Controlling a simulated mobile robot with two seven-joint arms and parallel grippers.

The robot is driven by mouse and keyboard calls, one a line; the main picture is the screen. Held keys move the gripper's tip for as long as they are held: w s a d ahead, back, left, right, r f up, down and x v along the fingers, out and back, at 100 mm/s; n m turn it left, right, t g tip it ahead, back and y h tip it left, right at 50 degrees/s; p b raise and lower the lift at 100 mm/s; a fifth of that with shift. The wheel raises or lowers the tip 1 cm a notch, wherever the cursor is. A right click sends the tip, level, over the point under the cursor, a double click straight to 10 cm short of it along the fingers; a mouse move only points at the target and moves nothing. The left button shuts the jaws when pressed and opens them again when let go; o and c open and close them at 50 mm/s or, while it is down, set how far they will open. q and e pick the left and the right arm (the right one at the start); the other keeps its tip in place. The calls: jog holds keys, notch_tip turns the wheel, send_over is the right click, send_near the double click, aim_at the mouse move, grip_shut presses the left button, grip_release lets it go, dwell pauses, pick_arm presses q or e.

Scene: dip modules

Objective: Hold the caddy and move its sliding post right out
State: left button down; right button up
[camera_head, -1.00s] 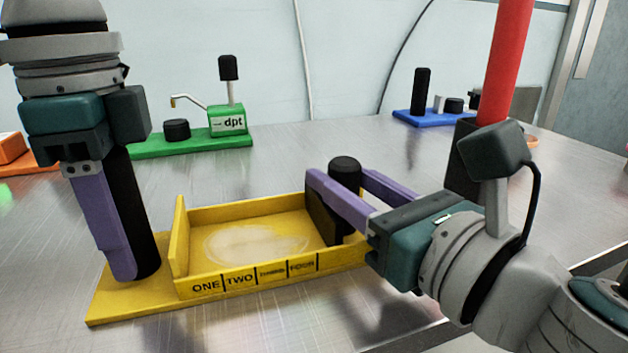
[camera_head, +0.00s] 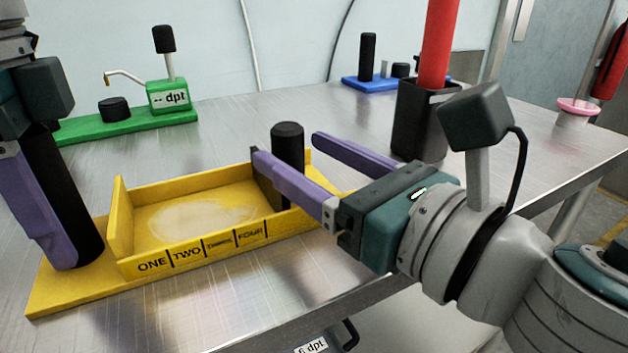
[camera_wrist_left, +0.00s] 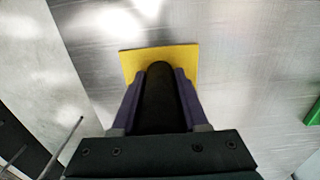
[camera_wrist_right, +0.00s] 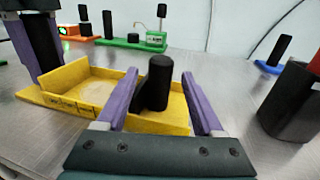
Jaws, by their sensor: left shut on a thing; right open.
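The yellow caddy (camera_head: 195,247) lies on the metal table, its front marked ONE, TWO and further worn words. My left gripper (camera_head: 66,255) is shut on the black upright handle (camera_head: 75,205) at the caddy's left end. The left wrist view shows this handle (camera_wrist_left: 160,95) between the purple fingers. The black sliding post (camera_head: 288,145) stands upright near the caddy's right end, with a dark plate at its left. My right gripper (camera_head: 290,152) is open near it. In the right wrist view the post (camera_wrist_right: 158,75) shows between the spread fingers, with gaps on both sides.
A green module (camera_head: 130,124) stands behind at left. A blue module (camera_head: 365,82) is at the back. A dark holder (camera_head: 415,125) with a red cylinder (camera_head: 437,40) stands right of the caddy, beyond my right gripper. Clear tabletop lies in front of the caddy.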

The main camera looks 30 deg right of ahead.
jog(key=v, duration=0.9)
pick_arm(q)
jog(key=shift+c, duration=1.7)
grip_release()
notch_tip(320, 180, up, 8)
jog(key=p, duration=0.9)
jog(key=shift+f, duration=0.25)
pick_arm(e)
notch_tip(320, 180, up, 9)
jog(key=shift+r, duration=0.15)
pick_arm(q)
jog(key=shift+r, duration=0.1)
pick_arm(e)
jog(key=shift+r, duration=0.1)
pick_arm(q)
notch_tip(320, 180, up, 9)
jog(key=p, duration=1.1)
pick_arm(e)
notch_tip(320, 180, up, 11)
